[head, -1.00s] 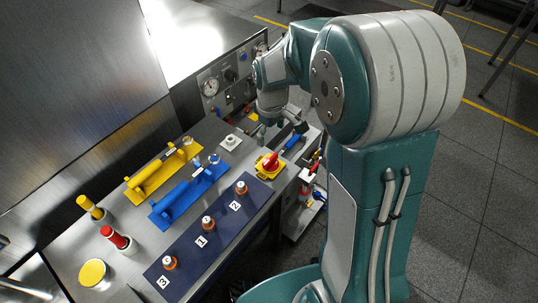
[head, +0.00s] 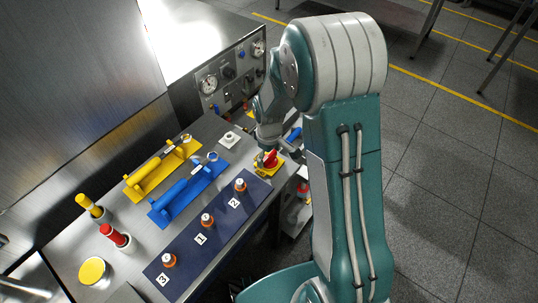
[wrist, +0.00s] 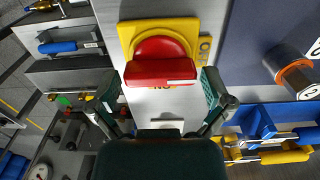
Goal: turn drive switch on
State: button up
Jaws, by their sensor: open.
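A red rotary switch (head: 270,158) sits on a yellow plate at the right end of the bench top. In the wrist view its red handle (wrist: 160,72) lies crosswise on the yellow plate (wrist: 124,33), with a partly covered label below it. My gripper (wrist: 161,92) is open, with one finger on each side of the handle and somewhat below it in the picture. I cannot tell whether the fingers touch it. In the head view my gripper (head: 267,146) is directly over the switch and partly hides it.
A blue panel (head: 222,225) with several numbered knobs lies left of the switch. Blue (head: 185,192) and yellow (head: 155,172) handled fixtures stand behind it. A gauge panel (head: 230,75) rises at the back. Red (head: 113,236) and yellow (head: 89,206) posts stand at left.

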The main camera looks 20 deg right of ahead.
jog(key=c, duration=0.8)
jog(key=shift+m, duration=0.3)
jog(key=m, duration=0.3)
jog(key=shift+m, duration=0.3)
jog(key=m, duration=0.4)
jog(key=shift+m, duration=0.3)
jog(key=m, duration=0.4)
jog(key=shift+m, duration=2.5)
